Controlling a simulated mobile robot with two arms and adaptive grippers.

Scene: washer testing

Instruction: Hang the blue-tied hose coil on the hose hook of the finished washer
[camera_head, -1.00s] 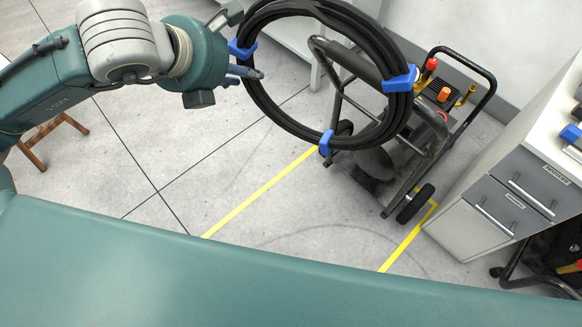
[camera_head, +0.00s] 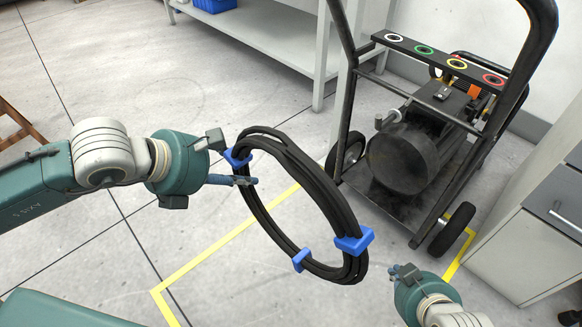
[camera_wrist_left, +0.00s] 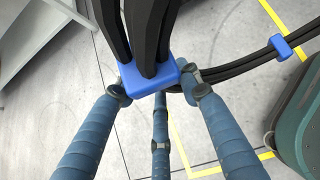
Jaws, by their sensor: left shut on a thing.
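The black hose coil with blue ties (camera_head: 312,205) hangs upright and slightly tilted in front of the washer. My left gripper (camera_head: 243,168) is shut on the coil at its upper left blue tie. In the left wrist view the fingers (camera_wrist_left: 160,85) close around that blue tie (camera_wrist_left: 150,78). The washer (camera_head: 415,150) is a black-framed cart with a dark tank, a panel of coloured rings and wheels; the coil is apart from it.
A grey-white drawer cabinet (camera_head: 535,240) stands close at the right. A white table (camera_head: 265,38) with a blue bin (camera_head: 215,4) is behind. Yellow floor tape (camera_head: 215,245) surrounds the cart's area. The floor at left is mostly clear.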

